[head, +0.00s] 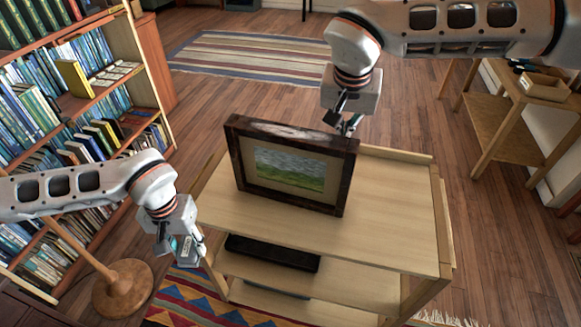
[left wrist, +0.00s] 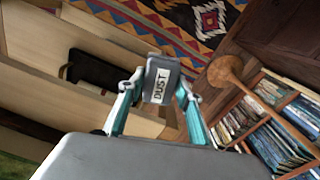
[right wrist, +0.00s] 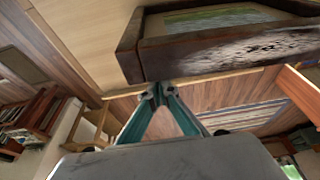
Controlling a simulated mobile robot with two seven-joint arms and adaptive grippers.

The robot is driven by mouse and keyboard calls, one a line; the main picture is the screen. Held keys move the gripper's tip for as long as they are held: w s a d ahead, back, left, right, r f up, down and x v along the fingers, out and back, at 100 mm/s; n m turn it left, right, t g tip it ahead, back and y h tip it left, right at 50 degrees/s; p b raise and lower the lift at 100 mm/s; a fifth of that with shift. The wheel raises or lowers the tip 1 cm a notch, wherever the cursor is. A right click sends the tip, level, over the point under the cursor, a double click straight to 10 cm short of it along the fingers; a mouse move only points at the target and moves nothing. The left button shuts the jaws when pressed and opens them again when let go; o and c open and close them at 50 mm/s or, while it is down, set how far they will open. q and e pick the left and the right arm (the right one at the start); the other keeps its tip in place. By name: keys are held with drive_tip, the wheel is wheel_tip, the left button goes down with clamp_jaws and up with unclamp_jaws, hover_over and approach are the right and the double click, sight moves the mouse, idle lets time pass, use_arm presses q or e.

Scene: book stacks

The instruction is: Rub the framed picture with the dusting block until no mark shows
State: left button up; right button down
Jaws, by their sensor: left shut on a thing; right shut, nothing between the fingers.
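The framed picture (head: 290,172), a green landscape in a dark brown frame, stands upright on the cart's top board. A whitish mark lies along its top rail (head: 290,132); the right wrist view shows the mark (right wrist: 235,48) as pale and patchy with dark specks. My left gripper (head: 188,248) is shut on the grey dusting block (left wrist: 161,82), labelled DUST, left of the cart and away from the picture. My right gripper (head: 347,124) is shut and empty behind the picture's upper right corner. Its tips (right wrist: 158,90) are close to the frame; I cannot tell whether they touch.
The wooden cart (head: 400,225) has a clear top to the right of the picture and a dark flat object (head: 272,253) on a lower shelf. A bookcase (head: 100,85) and a round wooden stand base (head: 122,288) are at left. A side table (head: 500,120) stands at right.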

use_arm(q)
drive_tip(key=shift+f, duration=0.25)
use_arm(e)
drive_tip(key=shift+f, duration=0.6)
use_arm(q)
drive_tip(key=shift+r, duration=0.15)
use_arm(e)
drive_tip(key=shift+r, duration=0.15)
